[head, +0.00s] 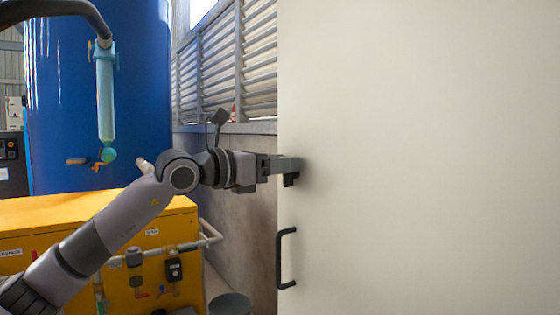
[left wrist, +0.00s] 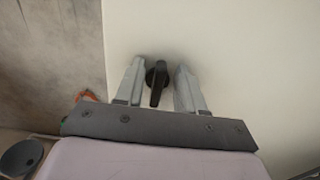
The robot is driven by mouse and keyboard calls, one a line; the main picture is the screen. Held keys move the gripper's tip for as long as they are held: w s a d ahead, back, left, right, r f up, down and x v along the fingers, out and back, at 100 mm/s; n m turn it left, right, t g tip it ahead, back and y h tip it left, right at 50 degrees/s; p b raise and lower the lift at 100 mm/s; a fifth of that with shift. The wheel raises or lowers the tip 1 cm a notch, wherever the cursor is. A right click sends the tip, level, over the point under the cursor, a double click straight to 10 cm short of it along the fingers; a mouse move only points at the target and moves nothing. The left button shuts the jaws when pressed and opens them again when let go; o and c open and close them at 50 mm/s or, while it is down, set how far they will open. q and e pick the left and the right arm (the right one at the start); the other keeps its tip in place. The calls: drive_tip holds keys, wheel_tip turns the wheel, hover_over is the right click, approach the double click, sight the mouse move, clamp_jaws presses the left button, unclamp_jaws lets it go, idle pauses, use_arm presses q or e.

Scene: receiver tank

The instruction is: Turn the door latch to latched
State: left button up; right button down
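The door (head: 420,150) is a large cream panel filling the right of the head view; it also shows in the left wrist view (left wrist: 245,60). The door latch (left wrist: 157,80) is a small black lever on a round base near the door's edge. In the head view a dark piece beneath the fingertips seems to be the latch (head: 290,180). My left gripper (head: 288,163) is at the door face. In the left wrist view its fingers (left wrist: 159,85) stand on either side of the lever, open, with a gap on each side. My right gripper is out of view.
A black pull handle (head: 284,258) is on the door below the latch. A yellow unit (head: 110,240) with pipes and valves stands at the lower left, before a blue tank (head: 140,90). A louvred window (head: 235,65) is behind.

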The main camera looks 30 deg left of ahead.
use_arm(q)
clamp_jaws()
drive_tip(key=shift+m, duration=0.4)
drive_tip(key=shift+s+d+f+m+b, duration=0.1)
drive_tip(key=shift+d+f+m+b, duration=0.3)
drive_tip(key=shift+m, duration=2.45)
drive_tip(key=shift+s+d+f+m+b, duration=0.2)
drive_tip(key=shift+m+b, duration=0.45)
drive_tip(key=shift+m, duration=2.25)
drive_tip(key=shift+s+d+f+m+b, duration=0.1)
drive_tip(key=shift+d+f+m+b, duration=0.3)
drive_tip(key=shift+m, duration=2.45)
drive_tip(key=shift+a+r, duration=0.1)
drive_tip(key=shift+a, duration=0.05)
unclamp_jaws()
